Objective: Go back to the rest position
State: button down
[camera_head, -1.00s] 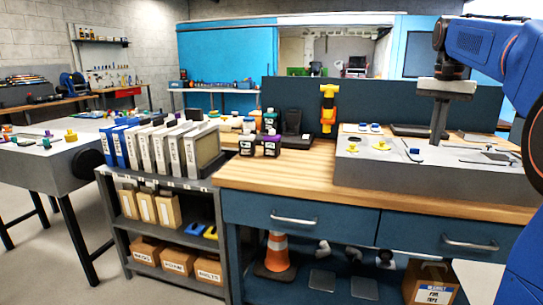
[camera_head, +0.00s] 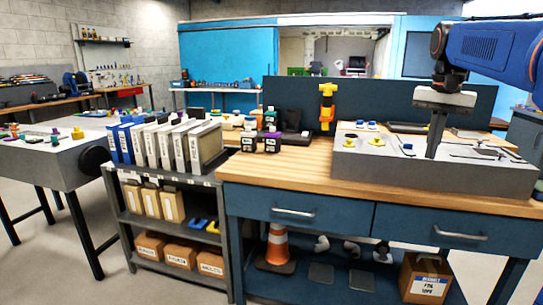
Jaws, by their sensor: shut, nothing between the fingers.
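My gripper (camera_head: 434,138) shows at the right in the head view, at the end of my blue arm. It points down, with its narrow fingers together and nothing between them. It hangs in front of or over the grey duct box (camera_head: 436,177) on the wooden workbench (camera_head: 290,172). I cannot tell how far its fingertips are from the box top. A yellow knob (camera_head: 377,141) and a blue-topped piece (camera_head: 407,147) sit on the box top, left of my gripper.
Small dark bottles (camera_head: 272,140) stand at the bench's back left. A yellow and orange tool (camera_head: 327,105) is on the dark back panel. A grey shelf (camera_head: 170,177) with binders stands left of the bench. An orange cone (camera_head: 277,245) is under the bench.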

jog(key=s+a+f+n+t, duration=0.2)
jog(key=s+a+f+n, duration=0.2)
jog(key=s+f, duration=0.9)
jog(key=s+a+f+n+t, duration=0.2)
jog(key=s+a+f, duration=0.6)
jog(key=s+f, duration=0.5)
jog(key=shift+f+n, duration=0.35)
jog(key=shift+n, duration=0.55)
jog(key=shift+a, duration=0.1)
